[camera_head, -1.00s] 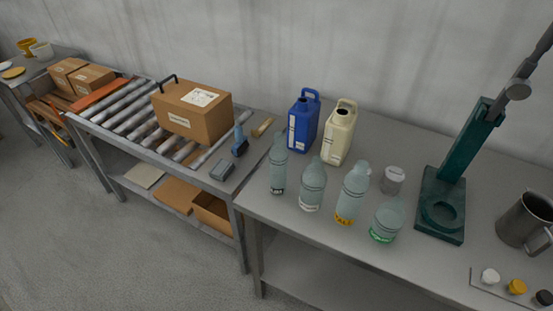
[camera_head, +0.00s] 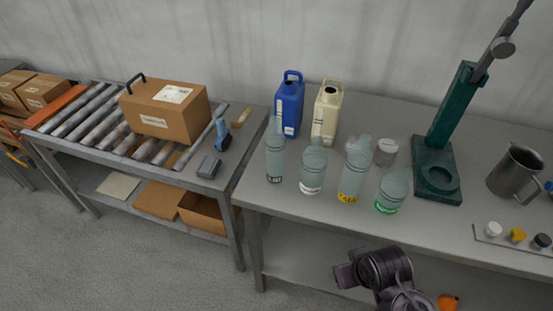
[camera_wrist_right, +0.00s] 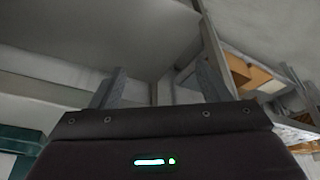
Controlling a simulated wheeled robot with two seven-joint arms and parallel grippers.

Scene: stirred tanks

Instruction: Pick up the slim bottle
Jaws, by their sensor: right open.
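The slim bottle (camera_head: 275,152) is the narrow, pale grey-green one at the left end of a row of similar bottles. It stands upright near the left end of the right-hand table. My right arm shows at the bottom of the head view, in front of the table edge. In the right wrist view my right gripper (camera_wrist_right: 162,82) is open, with its two fingers apart and nothing between them. It is well away from the slim bottle, which does not show in that view. My left gripper is not in view.
A wider bottle (camera_head: 313,168), a yellow-labelled bottle (camera_head: 355,172) and a green-labelled bottle (camera_head: 391,190) stand to the right. A blue jug (camera_head: 289,105) and a cream jug (camera_head: 326,112) stand behind. A green stand (camera_head: 437,172) is farther right. A carton (camera_head: 165,108) sits on the rollers.

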